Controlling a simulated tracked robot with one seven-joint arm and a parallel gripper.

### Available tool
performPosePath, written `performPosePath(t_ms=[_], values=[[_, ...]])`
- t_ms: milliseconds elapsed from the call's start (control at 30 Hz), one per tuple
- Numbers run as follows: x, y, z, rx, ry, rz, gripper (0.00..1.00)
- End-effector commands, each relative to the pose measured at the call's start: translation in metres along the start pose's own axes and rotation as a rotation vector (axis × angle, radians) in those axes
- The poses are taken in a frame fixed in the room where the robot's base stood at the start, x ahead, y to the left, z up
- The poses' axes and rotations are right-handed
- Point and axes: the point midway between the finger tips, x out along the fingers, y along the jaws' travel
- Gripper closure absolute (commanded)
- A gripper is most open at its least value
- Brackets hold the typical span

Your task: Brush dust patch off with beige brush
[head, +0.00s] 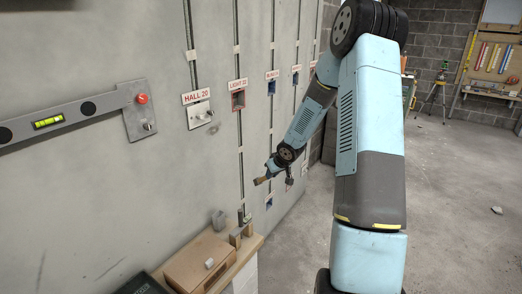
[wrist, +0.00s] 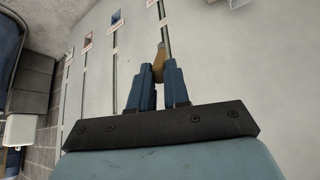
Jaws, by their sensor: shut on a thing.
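My gripper (head: 270,173) is shut on the beige brush (head: 261,180), which points left toward the wall. In the wrist view the blue fingers of my gripper (wrist: 159,72) close around the brush (wrist: 160,54), and its far end is out in front of them. I cannot tell whether the brush touches the wall. A faint greyish smudge (head: 213,129) on the wall, below and right of the HALL 20 plate, may be the dust patch. My gripper is to the right of it and lower. No dust is clear in the wrist view.
The HALL 20 switch plate (head: 200,114) and the LIGHT 22 box (head: 238,99) are on the grey wall, with vertical conduits. A spirit level (head: 60,117) is at left. A wooden bench (head: 243,247) with a cardboard box (head: 200,262) stands below. Open floor is at right.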

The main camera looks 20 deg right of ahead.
Motion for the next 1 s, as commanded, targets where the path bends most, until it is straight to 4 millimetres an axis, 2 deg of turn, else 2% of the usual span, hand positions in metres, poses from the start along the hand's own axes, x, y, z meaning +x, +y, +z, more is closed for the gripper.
performPosePath(t_ms=[267,467,567,700,900,1000], values=[[-0.014,-0.006,-0.01,-0.029,0.103,-0.02,1.0],[-0.037,-0.017,-0.023,-0.068,0.249,-0.057,1.0],[-0.057,-0.027,-0.031,-0.098,0.356,-0.094,1.0],[-0.093,-0.048,-0.041,-0.151,0.511,-0.169,1.0],[-0.143,-0.08,-0.044,-0.218,0.666,-0.289,1.0],[-0.158,-0.089,-0.044,-0.237,0.701,-0.328,1.0]])
